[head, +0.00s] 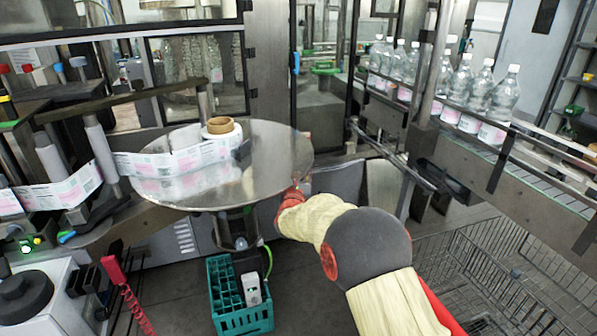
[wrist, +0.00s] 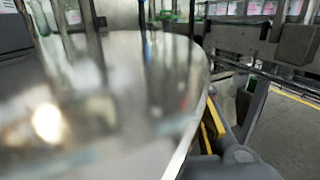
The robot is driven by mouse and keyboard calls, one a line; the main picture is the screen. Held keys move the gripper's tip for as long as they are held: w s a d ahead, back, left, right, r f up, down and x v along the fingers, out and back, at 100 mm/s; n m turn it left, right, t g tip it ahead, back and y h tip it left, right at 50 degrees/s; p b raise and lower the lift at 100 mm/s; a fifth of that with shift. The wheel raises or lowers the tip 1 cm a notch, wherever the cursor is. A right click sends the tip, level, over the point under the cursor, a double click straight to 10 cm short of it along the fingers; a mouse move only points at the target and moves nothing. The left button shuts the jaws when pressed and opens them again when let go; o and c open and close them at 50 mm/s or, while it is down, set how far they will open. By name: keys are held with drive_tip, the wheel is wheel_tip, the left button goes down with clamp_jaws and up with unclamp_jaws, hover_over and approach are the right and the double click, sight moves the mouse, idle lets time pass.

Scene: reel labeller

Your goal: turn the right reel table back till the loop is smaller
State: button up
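The right reel table (head: 275,145) is a round, shiny metal disc, level on a dark post. On it stands a small reel with a brown core (head: 222,126). A printed white and pink label web (head: 165,162) runs from the reel leftward past the rollers, where more web (head: 62,190) hangs; the exact shape of the loop is hard to tell. My gripper (head: 299,186) is at the disc's right rim, mostly hidden by my arm. In the wrist view the disc (wrist: 110,105) fills the left, and a dark gripper part (wrist: 228,162) shows beside its rim. Contact and finger opening are unclear.
Bottles (head: 478,88) stand on a conveyor at the back right. A teal crate (head: 240,310) is on the floor below the disc. A wire cart (head: 500,265) stands at the lower right. Grey guide rails (head: 395,155) lie right of the disc.

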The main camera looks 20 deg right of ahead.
drive_tip(key=shift+s, duration=0.1)
drive_tip(key=v, duration=1.1)
drive_tip(key=shift+s+a, duration=0.2)
drive_tip(key=shift+s, duration=0.15)
drive_tip(key=shift+f, duration=0.1)
